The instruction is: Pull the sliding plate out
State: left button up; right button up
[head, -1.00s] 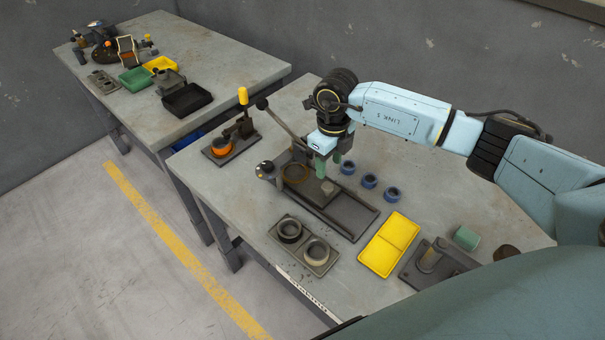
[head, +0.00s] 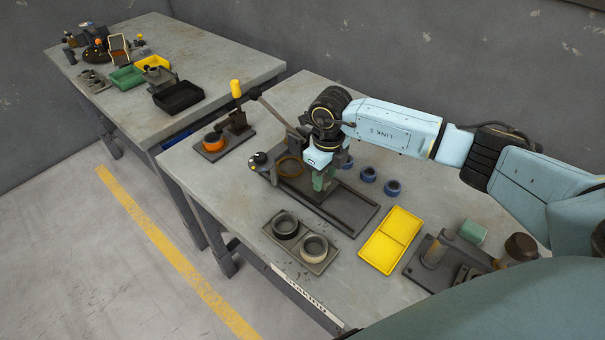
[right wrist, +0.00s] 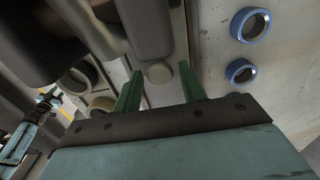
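The arbor press (head: 280,182) stands on the near bench, with a long dark slide track (head: 350,212) running from it toward the lower right. The sliding plate, with its round knob (right wrist: 160,73), lies in the track; in the head view my gripper hides the knob. My right gripper (head: 322,184) points down over the track, beside the press's ring seat (head: 289,166). In the right wrist view its two green fingers (right wrist: 160,84) are apart, with the knob showing in the gap between them. Contact cannot be told.
Several blue rings (head: 368,174) lie right of the track. A yellow tray (head: 391,240), a two-ring holder (head: 318,264) and a dark fixture (head: 445,262) stand nearer. The press lever (head: 275,112) rises behind my gripper. An orange-ringed stand (head: 213,142) is at the left.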

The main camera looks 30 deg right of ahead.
jog(key=c, duration=0.5)
